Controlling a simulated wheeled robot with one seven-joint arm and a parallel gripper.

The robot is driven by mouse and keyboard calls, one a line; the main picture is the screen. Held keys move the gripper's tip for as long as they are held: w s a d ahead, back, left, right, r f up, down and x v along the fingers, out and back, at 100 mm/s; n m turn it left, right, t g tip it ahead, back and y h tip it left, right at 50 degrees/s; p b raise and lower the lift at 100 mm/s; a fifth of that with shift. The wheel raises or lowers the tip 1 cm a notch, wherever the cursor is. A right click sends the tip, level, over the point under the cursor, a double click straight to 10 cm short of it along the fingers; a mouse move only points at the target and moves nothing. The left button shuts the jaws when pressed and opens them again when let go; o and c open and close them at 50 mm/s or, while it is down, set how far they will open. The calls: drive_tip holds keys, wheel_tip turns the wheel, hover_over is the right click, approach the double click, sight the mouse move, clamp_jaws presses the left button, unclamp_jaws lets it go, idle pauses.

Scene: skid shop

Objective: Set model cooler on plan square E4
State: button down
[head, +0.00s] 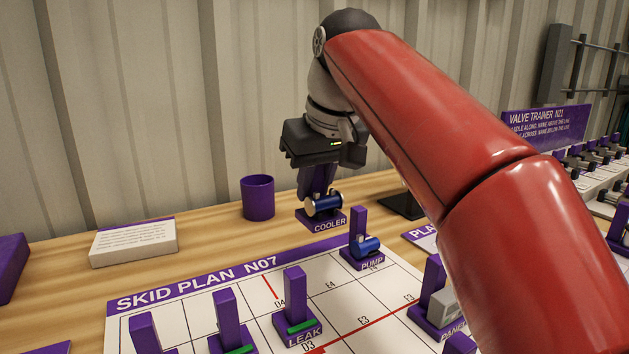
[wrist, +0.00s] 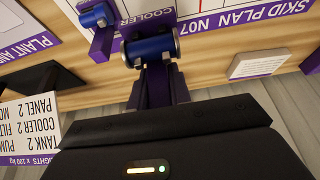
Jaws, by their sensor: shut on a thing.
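The cooler model (head: 323,204) has a blue cylinder with pale ends on a purple base lettered COOLER. My gripper (head: 318,178) is shut on its purple upright post and points down. The cooler is upright, just beyond the back edge of the skid plan (head: 195,285); I cannot tell whether its base touches the table. In the wrist view the cooler (wrist: 150,48) is between the fingertips (wrist: 157,82). The square marked E4 (head: 330,285) looks bare, in front of the cooler and left of the pump model.
The pump model (head: 365,247) stands right of E4 and the leak model (head: 296,312) in front. A purple cup (head: 258,197) and white card (head: 134,242) stand at the back left. The panel model (head: 432,300) is at the right, near my arm.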

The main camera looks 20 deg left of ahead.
sight(314, 212)
drive_tip(key=shift+f+b, duration=1.7)
drive_tip(key=shift+f, duration=0.65)
drive_tip(key=shift+f, duration=0.1)
drive_tip(key=shift+f+b, duration=1.25)
drive_tip(key=shift+f, duration=0.5)
drive_tip(key=shift+f, duration=0.65)
drive_tip(key=c, duration=1.2)
unclamp_jaws()
drive_tip(key=shift+r+p, duration=0.65)
wheel_tip(314, 212, up, 7)
drive_tip(key=p, duration=0.7)
